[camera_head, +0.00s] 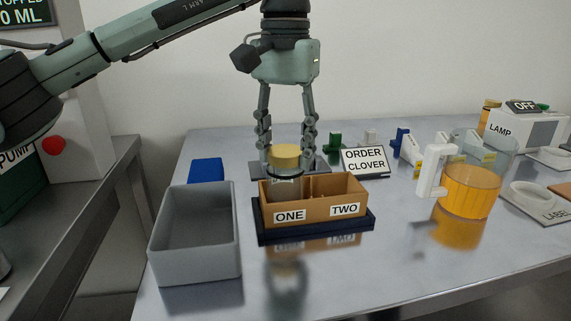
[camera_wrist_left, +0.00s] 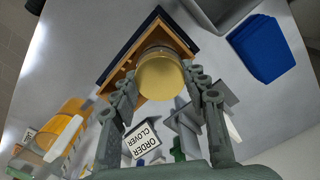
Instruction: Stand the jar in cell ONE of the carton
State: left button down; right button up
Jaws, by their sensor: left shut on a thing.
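The jar (camera_head: 286,157) has a yellow lid and stands upright between the fingers of my left gripper (camera_head: 287,165). The gripper points down and is shut on it. The jar is over cell ONE of the brown carton (camera_head: 345,208), its lower part hidden behind the front wall, so I cannot tell whether it touches the cell floor. Cell TWO, on the right, looks empty. The carton sits on a dark blue tray (camera_head: 318,235). In the left wrist view the jar's lid (camera_wrist_left: 160,76) shows between the fingers, over one side of the carton (camera_wrist_left: 118,78). My right gripper is out of view.
An empty grey bin (camera_head: 194,270) stands left of the carton, with a blue block (camera_head: 206,169) behind it. An ORDER CLOVER sign (camera_head: 364,161) stands behind the carton. A jug of orange liquid (camera_head: 470,192) stands to the right. The table front right is clear.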

pick_arm(q)
notch_tip(320, 180, down, 3)
jog(key=shift+r, duration=0.15)
jog(key=shift+f, duration=0.3)
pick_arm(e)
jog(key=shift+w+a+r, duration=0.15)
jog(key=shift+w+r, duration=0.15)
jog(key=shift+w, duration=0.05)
